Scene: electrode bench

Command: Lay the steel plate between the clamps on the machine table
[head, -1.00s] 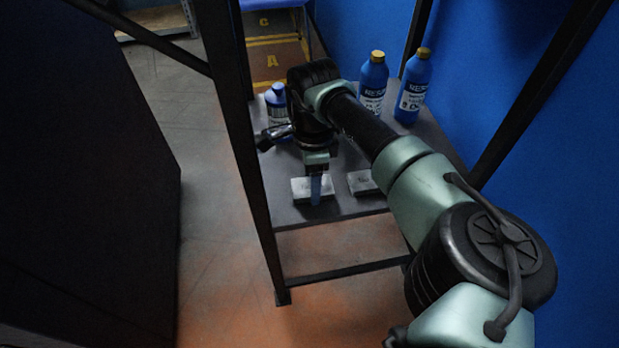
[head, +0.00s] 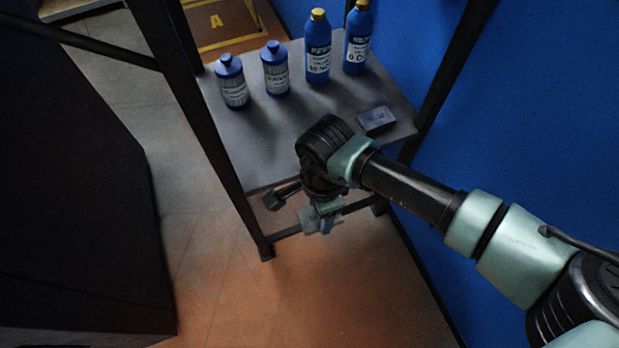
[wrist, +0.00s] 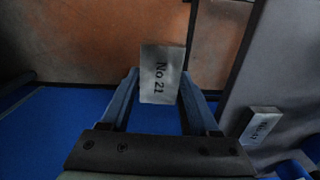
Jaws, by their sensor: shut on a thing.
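A grey steel plate marked "No 21" (wrist: 161,75) is between the fingertips of my gripper (wrist: 160,92) in the wrist view. In the head view my gripper (head: 324,228) is shut on the plate (head: 310,219), off the front edge of the shelf and above the floor. The fingers cover part of the plate there. A second grey plate (head: 376,119) lies on the shelf at its front right; it also shows in the wrist view (wrist: 260,126), its marking hard to read. The machine table and clamps are not seen.
A large dark block (head: 75,190) is at left. The orange-brown floor (head: 300,300) in front is clear.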

